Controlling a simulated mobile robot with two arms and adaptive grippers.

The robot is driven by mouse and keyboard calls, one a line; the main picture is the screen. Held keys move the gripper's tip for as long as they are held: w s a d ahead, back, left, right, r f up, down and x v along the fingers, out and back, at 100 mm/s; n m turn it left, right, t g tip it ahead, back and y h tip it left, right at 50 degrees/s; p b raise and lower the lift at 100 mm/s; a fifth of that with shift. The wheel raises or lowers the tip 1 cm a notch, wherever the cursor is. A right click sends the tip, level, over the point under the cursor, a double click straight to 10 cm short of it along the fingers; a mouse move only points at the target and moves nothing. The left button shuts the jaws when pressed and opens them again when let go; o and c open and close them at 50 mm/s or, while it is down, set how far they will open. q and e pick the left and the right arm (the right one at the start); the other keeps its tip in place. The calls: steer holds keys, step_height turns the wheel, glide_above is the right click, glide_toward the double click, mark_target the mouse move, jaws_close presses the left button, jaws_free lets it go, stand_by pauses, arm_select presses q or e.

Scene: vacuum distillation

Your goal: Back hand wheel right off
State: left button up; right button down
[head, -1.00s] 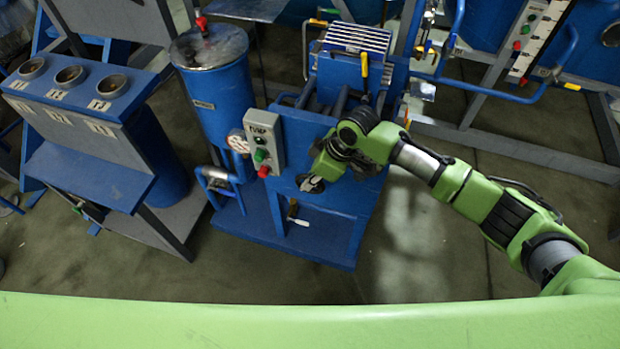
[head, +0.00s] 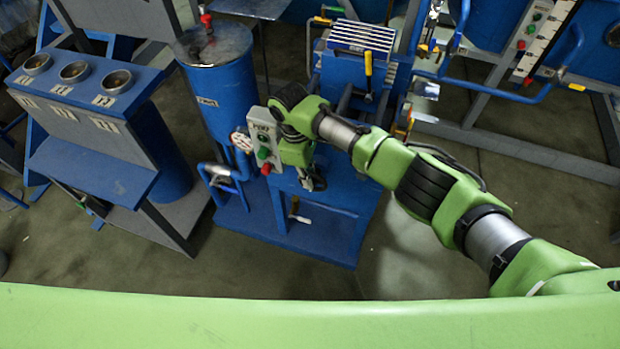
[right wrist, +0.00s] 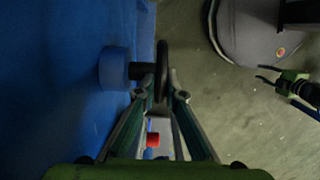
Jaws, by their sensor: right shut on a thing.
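The black hand wheel (right wrist: 162,72) shows edge-on in the right wrist view, on a short shaft from a round blue boss (right wrist: 114,68) on the blue machine wall. My right gripper (right wrist: 160,95) is shut on the wheel's rim, one finger on each side. In the head view my right gripper (head: 314,182) is at the front of the blue machine (head: 335,215), just below and right of the control box. The wheel is mostly hidden there by my gripper and wrist.
A grey control box (head: 262,140) with green and red buttons stands close left of my right wrist. A pressure gauge (head: 241,142) and a tall blue tank (head: 222,95) are further left. A small white-handled lever (head: 299,218) sits below.

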steer(key=shift+a+f+h+b, duration=0.1)
steer(key=shift+h+b, duration=0.2)
steer(key=shift+b, duration=0.1)
steer(key=c, duration=2.1)
jaws_free()
steer(key=shift+c, duration=0.2)
steer(key=v, duration=1.2)
steer(key=shift+w, duration=0.15)
